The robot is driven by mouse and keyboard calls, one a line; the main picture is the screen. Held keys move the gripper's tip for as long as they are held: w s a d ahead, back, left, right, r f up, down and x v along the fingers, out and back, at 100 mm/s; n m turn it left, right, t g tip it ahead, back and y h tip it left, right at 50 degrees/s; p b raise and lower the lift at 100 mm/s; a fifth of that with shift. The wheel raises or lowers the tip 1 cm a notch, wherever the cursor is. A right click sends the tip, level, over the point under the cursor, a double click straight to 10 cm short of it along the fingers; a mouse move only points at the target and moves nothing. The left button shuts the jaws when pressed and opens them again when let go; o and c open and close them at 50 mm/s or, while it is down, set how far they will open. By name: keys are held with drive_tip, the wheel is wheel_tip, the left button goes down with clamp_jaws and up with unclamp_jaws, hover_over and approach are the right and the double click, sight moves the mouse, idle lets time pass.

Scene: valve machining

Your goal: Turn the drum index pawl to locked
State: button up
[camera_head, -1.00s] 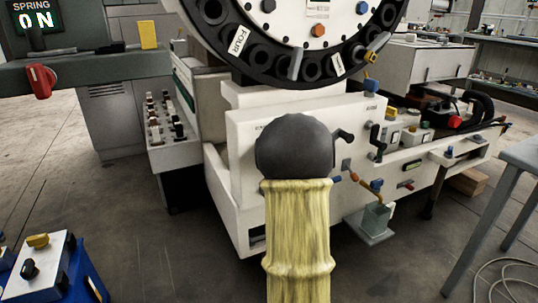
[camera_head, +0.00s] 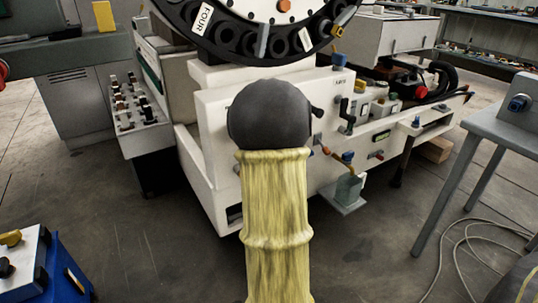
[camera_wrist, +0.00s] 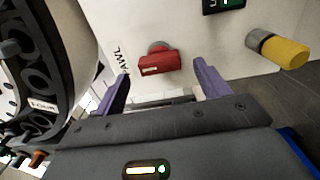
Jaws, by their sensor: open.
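The drum index pawl shows in the wrist view as a red handle (camera_wrist: 159,64) on a grey round base, on a pale panel, beside a label (camera_wrist: 114,62) that reads PAWL. My gripper (camera_wrist: 160,88) is open and empty, its two purple fingers apart. The red handle appears between and beyond the fingertips, with no visible contact. The black drum (camera_wrist: 40,75) with its sockets is at the left of the wrist view. In the head view the drum (camera_head: 232,47) is at the top. My arm covers the middle of the machine there, and my gripper and the pawl are hidden.
A yellow knob (camera_wrist: 283,51) sticks out of the panel right of the pawl. In the head view, a control console (camera_head: 138,108) stands left of the machine. A grey table (camera_head: 497,125) is at right, and a blue box (camera_head: 60,270) at lower left. Cables (camera_head: 470,245) lie on the floor.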

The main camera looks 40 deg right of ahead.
drive_tip(key=p+v, duration=0.2)
drive_tip(key=v, duration=1)
drive_tip(key=shift+p, duration=0.3)
drive_tip(key=shift+s+r, duration=0.1)
